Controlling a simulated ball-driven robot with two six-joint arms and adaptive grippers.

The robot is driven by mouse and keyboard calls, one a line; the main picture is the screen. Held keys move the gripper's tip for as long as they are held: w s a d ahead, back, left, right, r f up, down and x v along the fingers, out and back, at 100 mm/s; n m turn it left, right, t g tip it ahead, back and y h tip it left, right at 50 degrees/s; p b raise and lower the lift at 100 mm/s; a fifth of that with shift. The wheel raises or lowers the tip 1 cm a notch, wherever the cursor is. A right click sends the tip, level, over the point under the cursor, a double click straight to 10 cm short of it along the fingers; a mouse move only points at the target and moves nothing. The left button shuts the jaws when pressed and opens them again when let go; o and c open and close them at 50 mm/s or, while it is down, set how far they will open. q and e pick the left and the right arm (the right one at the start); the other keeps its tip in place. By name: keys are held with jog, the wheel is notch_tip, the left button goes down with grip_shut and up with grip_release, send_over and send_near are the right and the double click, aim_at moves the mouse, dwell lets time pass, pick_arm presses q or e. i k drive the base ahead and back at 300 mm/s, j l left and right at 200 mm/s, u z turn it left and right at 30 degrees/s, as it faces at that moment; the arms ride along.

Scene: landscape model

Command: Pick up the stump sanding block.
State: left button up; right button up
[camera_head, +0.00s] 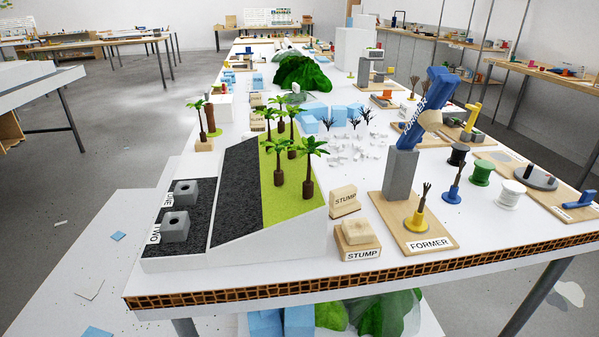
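Two wooden pieces labelled "STUMP" are near the front edge of the long white table. One is a pale block (344,200) with its label on its front face. In front of it, a low wooden base (358,250) also labelled "STUMP" has a smaller rounded wooden block (359,231) on top. I cannot tell from the picture which one is the sanding block. Both pieces are unobstructed and apart from each other. Neither of my grippers is in view.
A sloped landscape model (235,229) with palm trees stands just left of the pieces. On the right, a wooden base labelled "FORMER" (429,244) carries a tall grey and blue tool (412,125). Spools (481,175) stand farther right. The table's front edge (350,275) is close to the pieces.

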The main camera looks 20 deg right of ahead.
aim_at(343, 201)
jog(key=l+z, duration=0.2)
jog(key=l, duration=1.7)
